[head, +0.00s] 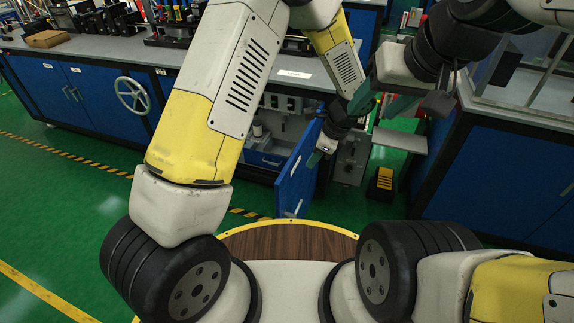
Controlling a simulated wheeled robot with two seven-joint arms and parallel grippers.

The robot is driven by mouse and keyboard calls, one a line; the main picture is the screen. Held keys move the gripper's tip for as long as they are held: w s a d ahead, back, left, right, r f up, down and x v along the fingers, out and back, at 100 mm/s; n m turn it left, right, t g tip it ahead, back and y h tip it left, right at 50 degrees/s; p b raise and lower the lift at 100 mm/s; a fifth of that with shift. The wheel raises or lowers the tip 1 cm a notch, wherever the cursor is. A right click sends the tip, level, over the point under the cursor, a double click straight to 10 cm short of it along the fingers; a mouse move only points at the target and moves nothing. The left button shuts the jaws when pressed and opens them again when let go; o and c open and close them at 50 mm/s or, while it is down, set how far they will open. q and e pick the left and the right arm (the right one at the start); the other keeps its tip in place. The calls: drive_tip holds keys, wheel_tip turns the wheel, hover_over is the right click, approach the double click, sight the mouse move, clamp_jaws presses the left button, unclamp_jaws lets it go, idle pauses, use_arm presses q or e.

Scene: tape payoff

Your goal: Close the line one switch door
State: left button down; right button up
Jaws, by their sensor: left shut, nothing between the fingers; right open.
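A blue switch door (294,182) stands open in the middle of the head view, swung out from the cabinet front towards me. Behind it the open compartment (283,128) shows pale switch gear inside. My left gripper (326,146) is shut and empty, at the right side of the door near its upper far part. I cannot tell whether it touches the door. My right gripper (384,104) is open and empty, higher and to the right, apart from the door. The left arm hides part of the cabinet front.
The blue workbench (98,93) with a handwheel (132,95) runs along the left. Another blue cabinet (497,175) stands at the right. A grey box (350,158) and a yellow-black step (382,181) are right of the door. Green floor (60,215) is clear at left.

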use_arm(q)
drive_tip(key=a+r+x, duration=0.1)
drive_tip(key=a+x, duration=0.1)
drive_tip(key=x, duration=1.1)
drive_tip(key=shift+w+m, duration=0.15)
drive_tip(key=shift+m, duration=0.25)
drive_tip(key=shift+a, duration=0.15)
